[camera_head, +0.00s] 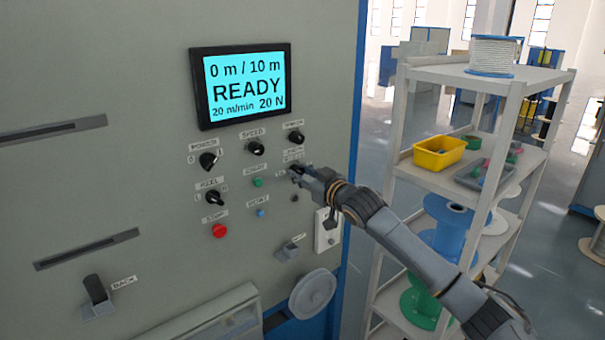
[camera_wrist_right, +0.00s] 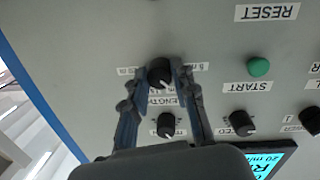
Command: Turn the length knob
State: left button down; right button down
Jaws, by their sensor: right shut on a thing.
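The length knob (camera_wrist_right: 160,72) is a small black knob on the grey machine panel, with a partly covered label beside it in the wrist view. My right gripper (camera_wrist_right: 161,70) has its two fingers on either side of this knob and is shut on it. In the head view my right gripper (camera_head: 299,171) reaches the panel from the right and hides most of the knob. The screen (camera_head: 242,85) above reads 0 m / 10 m, READY, 20 m/min, 20 N. My left gripper is not in view.
Other black knobs, such as the speed knob (camera_head: 256,148), sit close above and left. The green start button (camera_head: 257,183) and red stop button (camera_head: 219,230) are nearby. A white shelf (camera_head: 480,75) with a yellow bin (camera_head: 439,153) and spools stands right of the machine.

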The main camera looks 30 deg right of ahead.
jog(key=shift+f+n+t, duration=0.15)
jog(key=shift+n, duration=1.95)
jog(key=shift+f+n+t, duration=0.1)
jog(key=shift+n+t, duration=0.05)
jog(key=shift+n, duration=1.95)
jog(key=shift+h, duration=0.3)
jog(key=c, duration=1.1)
grip_release()
jog(key=shift+d+r, duration=0.1)
jog(key=shift+o, duration=0.2)
jog(key=shift+s, duration=0.1)
jog(key=s, duration=1.1)
jog(key=shift+s+a, duration=0.2)
jog(key=shift+s, duration=0.2)
